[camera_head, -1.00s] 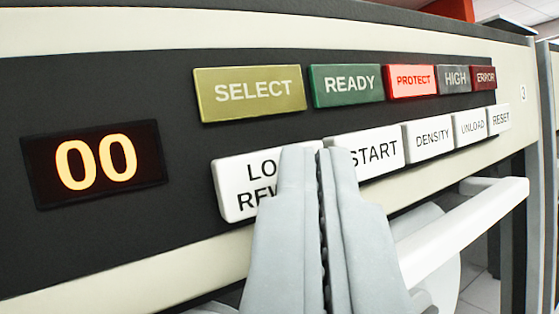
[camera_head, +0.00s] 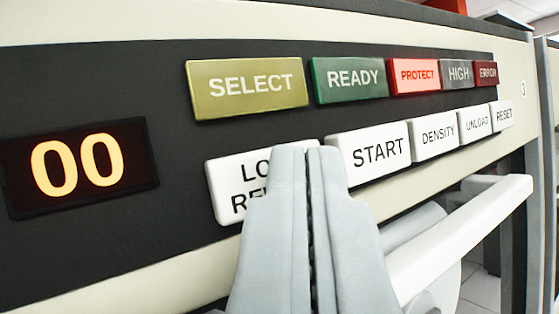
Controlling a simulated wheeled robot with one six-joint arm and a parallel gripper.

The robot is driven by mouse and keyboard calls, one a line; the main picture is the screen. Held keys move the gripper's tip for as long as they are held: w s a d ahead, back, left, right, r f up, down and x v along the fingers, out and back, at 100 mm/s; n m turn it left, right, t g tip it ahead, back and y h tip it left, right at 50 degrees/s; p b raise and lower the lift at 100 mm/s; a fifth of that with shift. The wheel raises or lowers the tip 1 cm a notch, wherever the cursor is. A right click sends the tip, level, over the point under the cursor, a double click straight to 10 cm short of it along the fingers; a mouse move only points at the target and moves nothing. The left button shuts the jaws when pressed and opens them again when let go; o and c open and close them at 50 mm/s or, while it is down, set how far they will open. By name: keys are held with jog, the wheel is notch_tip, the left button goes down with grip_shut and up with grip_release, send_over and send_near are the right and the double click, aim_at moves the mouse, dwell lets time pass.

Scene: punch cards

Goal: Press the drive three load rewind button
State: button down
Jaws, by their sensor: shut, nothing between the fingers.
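The white load rewind button (camera_head: 228,180) is at the left end of the lower row on the dark control panel. Its label is partly hidden behind my gripper; "LO" and part of "RE" show. My gripper (camera_head: 307,148) is shut and empty, pointing at the panel. Its tips overlap the right part of the load rewind button in the picture, close to the START button (camera_head: 375,151). I cannot tell whether the tips touch the button. A small "3" label (camera_head: 523,89) is on the cream frame at the right.
Above are the SELECT (camera_head: 247,87), READY (camera_head: 350,79) and lit red PROTECT (camera_head: 414,75) panels. DENSITY (camera_head: 434,137), UNLOAD and RESET buttons continue right. A display (camera_head: 80,167) reads 00. A white bar (camera_head: 465,235) juts out at lower right.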

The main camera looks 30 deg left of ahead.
dwell(0.5)
jog(key=shift+s+d, duration=0.45)
jog(key=shift+d, duration=0.3)
jog(key=shift+s, duration=0.1)
jog(key=s+d, duration=0.1)
jog(key=d, duration=0.1)
jog(key=s+d, duration=0.1)
jog(key=d, duration=0.1)
jog(key=shift+s, duration=0.5)
dwell(0.4)
jog(key=s+f+g+h, duration=0.1)
jog(key=s+f+h, duration=0.1)
jog(key=s+f, duration=1)
jog(key=s+f+g+h, duration=0.2)
jog(key=s+f, duration=0.9)
jog(key=f, duration=1.2)
jog(key=s+a+f+g+h, duration=0.1)
jog(key=s+f+g+h, duration=0.1)
jog(key=s+f, duration=1)
notch_tip(320, 180, down, 6)
jog(key=shift+s+f+m+h, duration=0.1)
jog(key=shift+s+m+h, duration=0.2)
jog(key=shift+s, duration=0.05)
jog(key=shift+a, duration=0.1)
